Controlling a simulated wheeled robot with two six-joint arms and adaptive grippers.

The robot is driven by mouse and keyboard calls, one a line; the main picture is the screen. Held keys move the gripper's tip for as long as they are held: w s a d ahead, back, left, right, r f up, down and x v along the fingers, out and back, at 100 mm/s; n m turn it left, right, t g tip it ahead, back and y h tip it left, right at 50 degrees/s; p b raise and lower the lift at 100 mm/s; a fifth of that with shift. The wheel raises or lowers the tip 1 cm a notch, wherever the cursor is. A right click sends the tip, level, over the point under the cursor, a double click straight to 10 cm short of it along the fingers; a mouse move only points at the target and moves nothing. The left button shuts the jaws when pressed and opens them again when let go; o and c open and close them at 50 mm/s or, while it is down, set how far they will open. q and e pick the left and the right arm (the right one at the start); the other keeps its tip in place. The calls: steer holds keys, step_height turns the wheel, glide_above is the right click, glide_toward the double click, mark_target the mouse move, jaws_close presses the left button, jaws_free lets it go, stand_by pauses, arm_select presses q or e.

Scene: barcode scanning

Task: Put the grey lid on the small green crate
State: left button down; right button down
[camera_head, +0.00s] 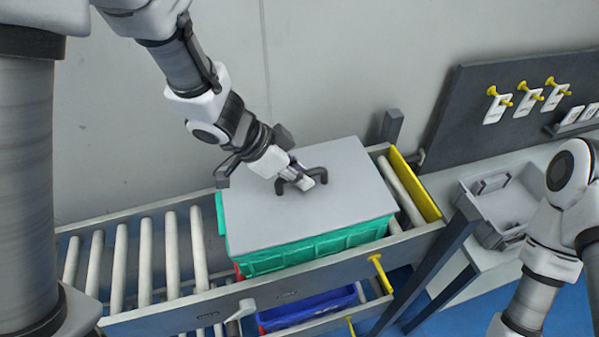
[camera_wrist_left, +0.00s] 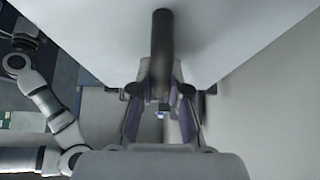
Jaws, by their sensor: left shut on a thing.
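The grey lid (camera_head: 345,200) is a flat plate with a dark bar handle (camera_head: 318,171). It lies level over the green crate (camera_head: 320,247), its edges roughly in line with the crate's rim. Whether it rests fully on the rim or hovers slightly above cannot be told. My left gripper (camera_head: 298,180) comes from above and is shut on the handle. In the left wrist view the handle (camera_wrist_left: 163,45) runs between the fingers (camera_wrist_left: 160,108), with the lid's face (camera_wrist_left: 100,35) behind. My right gripper is out of view; only part of that arm shows at the right.
The crate stands on a roller conveyor (camera_head: 145,262) with a yellow end stop (camera_head: 415,185). A blue crate (camera_head: 310,308) sits on a lower level. A grey tray (camera_head: 500,203) is on the side table, below a dark pegboard (camera_head: 470,100) with yellow hooks. The rollers at left are clear.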

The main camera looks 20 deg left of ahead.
arm_select(q)
steer(key=shift+s+r, duration=0.1)
steer(key=shift+s, duration=0.2)
steer(key=c, duration=1.1)
jaws_free()
steer(key=shift+w, duration=0.15)
step_height(320, 180, up, 5)
steer(key=p, duration=0.6)
steer(key=shift+r+p, duration=0.3)
steer(key=shift+r, duration=1.65)
